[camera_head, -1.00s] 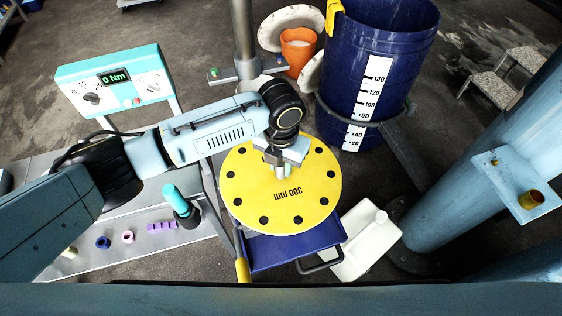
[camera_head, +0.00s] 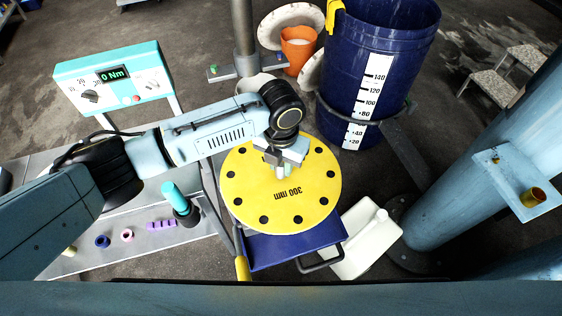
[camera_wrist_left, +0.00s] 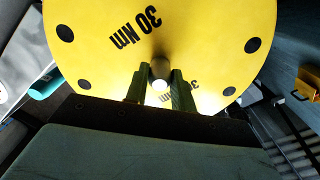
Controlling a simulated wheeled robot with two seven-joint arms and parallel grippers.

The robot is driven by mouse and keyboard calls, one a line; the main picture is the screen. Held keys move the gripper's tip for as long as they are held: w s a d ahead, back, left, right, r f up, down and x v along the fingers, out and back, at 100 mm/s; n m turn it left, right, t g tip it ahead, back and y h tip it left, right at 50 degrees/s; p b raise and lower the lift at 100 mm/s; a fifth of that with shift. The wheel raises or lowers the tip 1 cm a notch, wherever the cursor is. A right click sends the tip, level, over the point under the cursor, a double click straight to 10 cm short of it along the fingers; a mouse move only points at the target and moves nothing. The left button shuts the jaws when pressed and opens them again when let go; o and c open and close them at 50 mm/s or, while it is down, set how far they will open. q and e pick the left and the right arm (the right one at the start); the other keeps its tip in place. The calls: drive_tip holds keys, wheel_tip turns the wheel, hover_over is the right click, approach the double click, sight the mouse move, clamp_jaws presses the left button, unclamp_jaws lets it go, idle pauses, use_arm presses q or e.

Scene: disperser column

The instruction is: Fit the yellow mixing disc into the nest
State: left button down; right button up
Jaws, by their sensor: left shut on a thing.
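In the left wrist view the fingers (camera_wrist_left: 161,88) are shut on the small hub of the disc (camera_wrist_left: 215,40), which shows "30 Nm". The disc looks level above a blue trolley (camera_head: 290,247); whether it touches it I cannot tell. I cannot make out the nest. My right gripper is not in view.
A big blue drum (camera_head: 395,50) with a scale stands behind on the right, beside an orange pot (camera_head: 298,50). A torque box (camera_head: 110,78) reads 0 Nm at left. A teal-handled tool (camera_head: 177,197) stands left of the disc. A white canister (camera_head: 365,240) lies right of the trolley.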

sight(282, 165)
use_arm(q)
drive_tip(key=c, duration=1.1)
unclamp_jaws()
wheel_tip(282, 165, up, 13)
drive_tip(key=b, duration=0.1)
drive_tip(key=shift+r, duration=0.2)
drive_tip(key=shift+s+f, duration=0.1)
